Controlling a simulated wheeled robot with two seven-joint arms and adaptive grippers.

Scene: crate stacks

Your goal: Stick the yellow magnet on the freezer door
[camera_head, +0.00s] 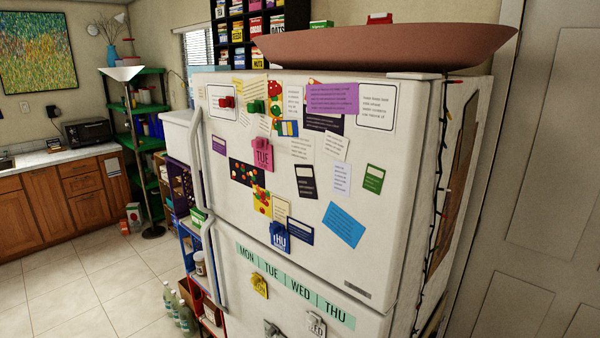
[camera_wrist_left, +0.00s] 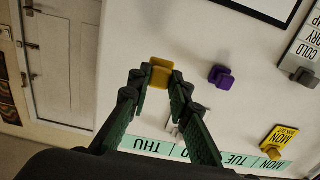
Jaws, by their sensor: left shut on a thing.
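The freezer door (camera_head: 385,235) is the white upper door, covered with papers and magnets. The lower fridge door (camera_head: 230,262) carries a MON–TUE–WED–THU strip (camera_head: 295,283). My left gripper (camera_wrist_left: 158,80), with green fingers, is shut on a plain yellow magnet (camera_wrist_left: 160,70) in front of the lower door. Whether the magnet touches the door I cannot tell. A yellow MON magnet (camera_head: 259,285) sits below the strip; it also shows in the left wrist view (camera_wrist_left: 284,138). My grippers do not show in the head view.
A purple magnet (camera_wrist_left: 222,77) and a grey magnet (camera_wrist_left: 304,77) are on the lower door. A white WED magnet (camera_head: 316,323) is below the strip. Bare freezer door lies at the lower right. A large brown bowl (camera_head: 390,47) rests on top of the fridge.

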